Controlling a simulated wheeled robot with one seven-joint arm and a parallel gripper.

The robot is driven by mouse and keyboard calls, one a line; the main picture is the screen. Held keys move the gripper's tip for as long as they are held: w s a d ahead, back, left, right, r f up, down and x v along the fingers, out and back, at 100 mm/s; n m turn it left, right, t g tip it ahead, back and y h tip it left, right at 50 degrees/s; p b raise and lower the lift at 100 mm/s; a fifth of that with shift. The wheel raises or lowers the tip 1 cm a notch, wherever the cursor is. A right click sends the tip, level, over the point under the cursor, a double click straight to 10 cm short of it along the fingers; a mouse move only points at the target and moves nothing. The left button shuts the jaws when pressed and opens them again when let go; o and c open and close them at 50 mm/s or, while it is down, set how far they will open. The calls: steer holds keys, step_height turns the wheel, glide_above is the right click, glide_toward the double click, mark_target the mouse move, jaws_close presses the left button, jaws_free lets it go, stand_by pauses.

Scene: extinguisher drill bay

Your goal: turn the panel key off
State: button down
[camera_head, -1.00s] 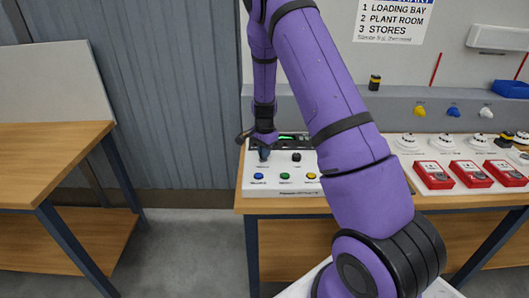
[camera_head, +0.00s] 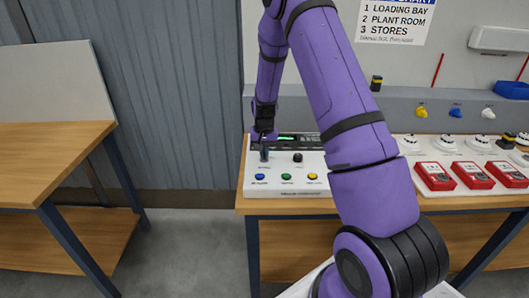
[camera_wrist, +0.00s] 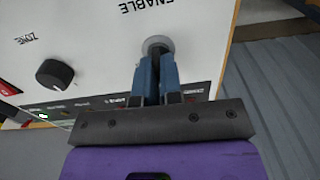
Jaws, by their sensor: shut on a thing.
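The white control panel (camera_head: 310,174) stands on the left end of the workbench; its face also fills much of the wrist view (camera_wrist: 90,35). In the wrist view my gripper (camera_wrist: 157,62) is shut at the round grey collar of the key switch (camera_wrist: 158,44), beside the word ENABLE. The blue-grey fingers are close together and hide the key between them. In the head view my gripper (camera_head: 265,152) points down at the panel's upper left; the key is too small to make out there.
A black ZONE knob (camera_wrist: 54,74) sits beside the key switch. Blue (camera_head: 259,177), green (camera_head: 286,177) and yellow (camera_head: 312,176) buttons line the panel's front. Red boxes (camera_head: 470,175) stand to the right on the bench. A wooden table (camera_head: 60,150) is at the left.

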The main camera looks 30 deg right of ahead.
stand_by(0.4)
steer(key=c, duration=1.3)
jaws_free()
step_height(320, 180, up, 11)
steer(key=shift+f, duration=0.1)
